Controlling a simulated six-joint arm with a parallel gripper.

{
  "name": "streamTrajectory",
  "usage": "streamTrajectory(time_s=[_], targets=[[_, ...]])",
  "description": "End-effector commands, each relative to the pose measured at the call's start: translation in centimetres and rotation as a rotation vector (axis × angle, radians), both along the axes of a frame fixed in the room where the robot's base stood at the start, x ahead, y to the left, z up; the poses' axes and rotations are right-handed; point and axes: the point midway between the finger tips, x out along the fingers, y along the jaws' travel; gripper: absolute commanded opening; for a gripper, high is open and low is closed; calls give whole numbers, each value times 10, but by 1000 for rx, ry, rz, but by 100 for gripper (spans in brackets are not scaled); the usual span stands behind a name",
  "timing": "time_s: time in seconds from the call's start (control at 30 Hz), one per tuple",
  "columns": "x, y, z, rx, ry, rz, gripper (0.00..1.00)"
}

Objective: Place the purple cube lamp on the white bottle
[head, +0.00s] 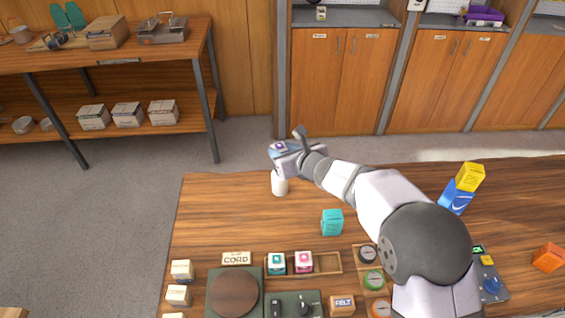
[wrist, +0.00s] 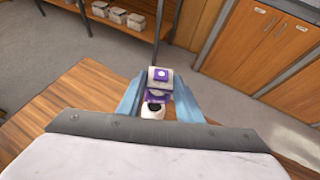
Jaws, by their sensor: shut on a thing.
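The purple cube lamp (head: 279,147), purple and white, is between the blue fingers of my gripper (head: 286,150), which is shut on it. In the wrist view the lamp (wrist: 160,77) sits between the fingertips (wrist: 158,90). The white bottle (head: 279,186) stands upright near the table's far edge, directly below the lamp in the head view. In the wrist view the bottle (wrist: 153,109) shows just under the lamp, with a dark spot on its top. My gripper partly hides the bottle's top, and I cannot tell whether lamp and bottle touch.
A teal cube (head: 332,222) stands nearer on the table (head: 220,215). A wooden tray (head: 332,264) holds teal and pink cubes. A yellow block (head: 470,177) is on a blue block (head: 456,197) at right. The table left of the bottle is clear.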

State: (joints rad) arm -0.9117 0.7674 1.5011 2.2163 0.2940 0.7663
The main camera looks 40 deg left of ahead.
Motion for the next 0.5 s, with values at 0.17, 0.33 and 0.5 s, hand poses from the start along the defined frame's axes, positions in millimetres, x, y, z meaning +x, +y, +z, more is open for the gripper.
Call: streamTrajectory(time_s=[0.17,0.33,0.5], targets=[[0,0,-4,0,0,0,9],[0,0,-24,-2,2,0,9],[0,0,-36,0,0,-1,9]])
